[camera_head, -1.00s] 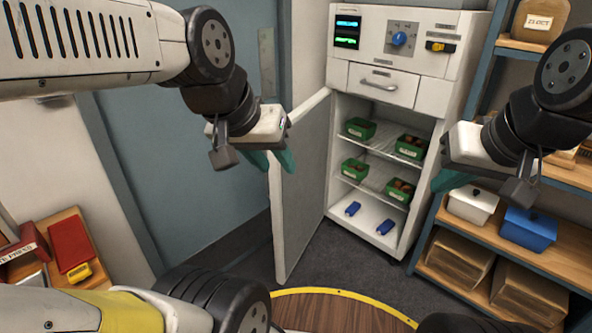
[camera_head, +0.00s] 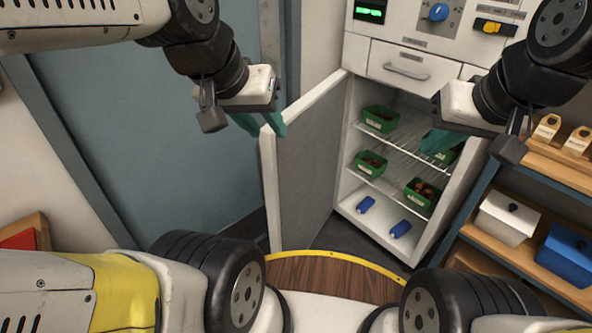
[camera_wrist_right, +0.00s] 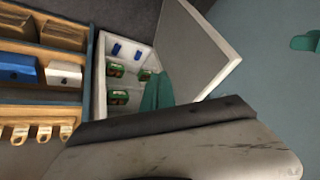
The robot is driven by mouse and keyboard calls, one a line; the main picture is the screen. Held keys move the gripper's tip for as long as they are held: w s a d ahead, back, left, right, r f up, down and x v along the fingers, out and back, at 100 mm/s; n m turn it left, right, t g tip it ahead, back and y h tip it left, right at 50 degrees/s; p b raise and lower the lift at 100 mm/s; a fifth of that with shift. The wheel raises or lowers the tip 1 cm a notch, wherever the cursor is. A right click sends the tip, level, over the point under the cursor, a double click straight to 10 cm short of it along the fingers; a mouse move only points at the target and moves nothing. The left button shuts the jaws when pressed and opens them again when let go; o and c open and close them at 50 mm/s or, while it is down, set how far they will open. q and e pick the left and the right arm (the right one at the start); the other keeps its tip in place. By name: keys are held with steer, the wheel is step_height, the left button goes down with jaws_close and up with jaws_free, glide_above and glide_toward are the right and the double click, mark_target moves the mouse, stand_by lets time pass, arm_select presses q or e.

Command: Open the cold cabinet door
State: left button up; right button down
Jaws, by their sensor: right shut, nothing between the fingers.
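The cold cabinet (camera_head: 385,225) stands at the back right, its lower compartment open to view. Its door (camera_head: 308,160), hinged at the cabinet's left side, stands wide open toward me; it also shows in the right wrist view (camera_wrist_right: 190,45). My left gripper (camera_head: 261,125) has its teal fingers apart at the door's upper outer corner; I cannot tell whether they touch it. My right gripper (camera_head: 438,141) is shut and empty in front of the cabinet opening, and its teal fingers show in the right wrist view (camera_wrist_right: 157,93).
Green tubs (camera_head: 381,119) sit on wire shelves, and blue packs (camera_head: 400,229) lie on the cabinet floor. A drawer (camera_head: 411,67) and control panel are above. A wooden shelf unit (camera_head: 555,180) with a white box (camera_head: 507,217) and a blue box (camera_head: 567,250) stands right.

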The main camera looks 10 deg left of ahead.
steer(key=n+g+y, duration=0.2)
steer(key=n+g, duration=0.3)
steer(key=n, duration=0.8)
glide_above(288, 195)
steer(key=s+d, duration=0.5)
steer(key=s, duration=0.1)
step_height(288, 195, down, 42)
steer(key=shift+w+a+f, duration=0.1)
steer(key=shift+w+a, duration=0.15)
steer(key=shift+a, duration=0.45)
steer(key=shift+w+a+f, duration=0.1)
steer(key=shift+w+a, duration=0.2)
steer(key=shift+a, duration=0.35)
steer(key=shift+w+a, duration=0.25)
steer(key=shift+a, duration=0.45)
